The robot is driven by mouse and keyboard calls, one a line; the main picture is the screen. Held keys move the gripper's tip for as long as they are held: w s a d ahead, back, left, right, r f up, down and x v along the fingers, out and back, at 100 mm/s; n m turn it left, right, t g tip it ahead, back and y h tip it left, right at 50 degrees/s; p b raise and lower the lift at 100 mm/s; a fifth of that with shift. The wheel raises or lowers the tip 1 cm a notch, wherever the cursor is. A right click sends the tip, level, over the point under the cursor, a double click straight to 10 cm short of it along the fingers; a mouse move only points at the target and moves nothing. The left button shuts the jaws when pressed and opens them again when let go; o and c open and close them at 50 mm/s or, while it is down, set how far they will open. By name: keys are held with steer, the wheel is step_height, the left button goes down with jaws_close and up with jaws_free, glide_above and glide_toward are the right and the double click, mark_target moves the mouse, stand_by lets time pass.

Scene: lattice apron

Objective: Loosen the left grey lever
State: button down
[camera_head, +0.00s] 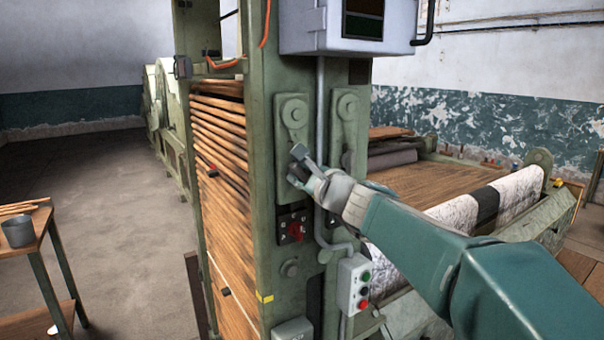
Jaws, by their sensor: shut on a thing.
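The left grey lever (299,152) is on the left green plate (293,111) of the machine's upright post. Only its upper end shows clearly; the rest is hidden behind my gripper (308,174). My gripper reaches in from the right and is shut on this lever. A second green plate (347,106) stands to the right, beyond a vertical grey pipe.
A red rotary switch (297,230) sits just below my gripper. A push-button box (355,283) hangs lower right. A grey cabinet (348,26) juts out above. A small table (27,262) with a grey pot (18,231) stands at left. The floor between is clear.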

steer(key=shift+n, duration=1.5)
steer(key=c, duration=0.8)
jaws_free()
steer(key=shift+o, duration=0.7)
steer(key=shift+w+a, duration=0.1)
steer(key=shift+a+f, duration=0.1)
steer(key=shift+a, duration=0.05)
